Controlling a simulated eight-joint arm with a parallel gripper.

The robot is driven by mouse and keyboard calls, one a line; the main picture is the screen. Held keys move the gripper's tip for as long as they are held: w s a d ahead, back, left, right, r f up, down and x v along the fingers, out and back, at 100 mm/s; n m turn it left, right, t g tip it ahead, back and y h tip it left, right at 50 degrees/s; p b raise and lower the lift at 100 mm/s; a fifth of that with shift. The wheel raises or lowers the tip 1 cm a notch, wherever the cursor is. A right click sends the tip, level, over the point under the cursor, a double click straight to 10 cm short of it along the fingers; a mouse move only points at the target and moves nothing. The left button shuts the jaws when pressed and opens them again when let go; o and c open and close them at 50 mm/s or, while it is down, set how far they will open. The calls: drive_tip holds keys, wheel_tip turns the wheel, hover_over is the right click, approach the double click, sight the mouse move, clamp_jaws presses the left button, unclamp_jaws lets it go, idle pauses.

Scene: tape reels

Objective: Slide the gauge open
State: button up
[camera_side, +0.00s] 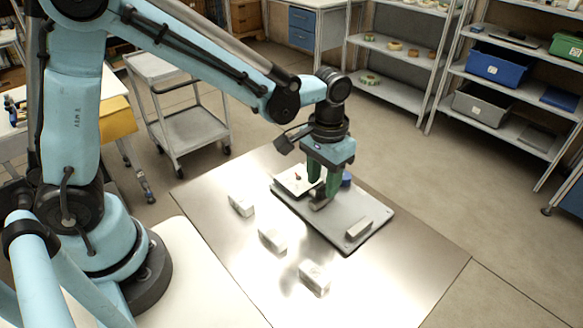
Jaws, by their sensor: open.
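A flat grey board (372,205) lies on the shiny metal table and carries several small parts. A white plate-like part (290,181) with a small red mark sits at its far left end. A small pale block (358,229) sits near its front right end. A metallic grey piece (320,201) stands on the board right under my gripper. I cannot tell for sure which part is the gauge. My gripper (322,190) points down over the board with its green fingers open, close to the metallic piece; whether they touch it is unclear. A blue round part (346,179) shows partly behind the fingers.
Three white blocks (241,205), (272,239) and (314,278) stand in a slanting row on the table (400,275), left and in front of the board. The table's right front is clear. A cart (190,130) and shelves (395,85) with tape reels stand behind.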

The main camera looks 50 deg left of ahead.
sight(322, 185)
wheel_tip(322, 185, up, 12)
drive_tip(key=shift+f, duration=0.2)
idle(0.5)
